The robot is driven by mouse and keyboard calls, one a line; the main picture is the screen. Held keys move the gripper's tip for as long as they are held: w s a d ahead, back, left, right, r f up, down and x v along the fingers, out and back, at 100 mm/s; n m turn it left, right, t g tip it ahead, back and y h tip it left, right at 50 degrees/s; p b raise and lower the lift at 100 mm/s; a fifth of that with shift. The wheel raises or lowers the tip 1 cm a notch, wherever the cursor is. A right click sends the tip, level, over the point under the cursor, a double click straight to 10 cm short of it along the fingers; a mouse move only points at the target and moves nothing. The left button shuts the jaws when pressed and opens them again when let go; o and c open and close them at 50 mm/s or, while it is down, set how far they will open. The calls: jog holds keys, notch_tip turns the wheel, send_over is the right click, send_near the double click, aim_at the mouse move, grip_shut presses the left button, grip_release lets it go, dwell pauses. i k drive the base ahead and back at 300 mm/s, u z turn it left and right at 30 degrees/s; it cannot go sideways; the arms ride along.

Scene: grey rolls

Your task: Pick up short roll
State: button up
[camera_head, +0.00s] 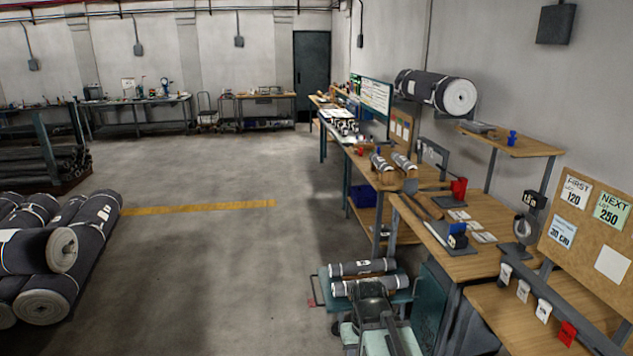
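Two short grey rolls lie side by side on a teal cart (399,303) at the bottom centre. The far roll (362,267) has pale bands and a small label. The near roll (345,288) is partly hidden behind a dark grey arm part, which looks like mine. My gripper (371,289) seems to be at the top of this part, in front of the near roll. Its fingers cannot be made out, nor whether it touches the roll. Two more small rolls, a left one (381,162) and a right one (403,163), lie on the workbench further back.
Large rolls (95,225) are stacked on the floor at left. Another large roll (437,92) is held at the right wall. Wooden workbenches (480,215) with tools line the right side. The floor (215,255) between is open, with a yellow line (200,207).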

aim_at(367, 266)
jog(key=z, duration=0.3)
jog(key=i, duration=1.2)
jog(key=z, duration=0.4)
jog(key=i, duration=0.7)
jog(key=u, duration=1.25)
jog(key=i, duration=1.5)
jog(key=u, duration=0.55)
jog(key=i, duration=0.5)
jog(key=u, duration=0.15)
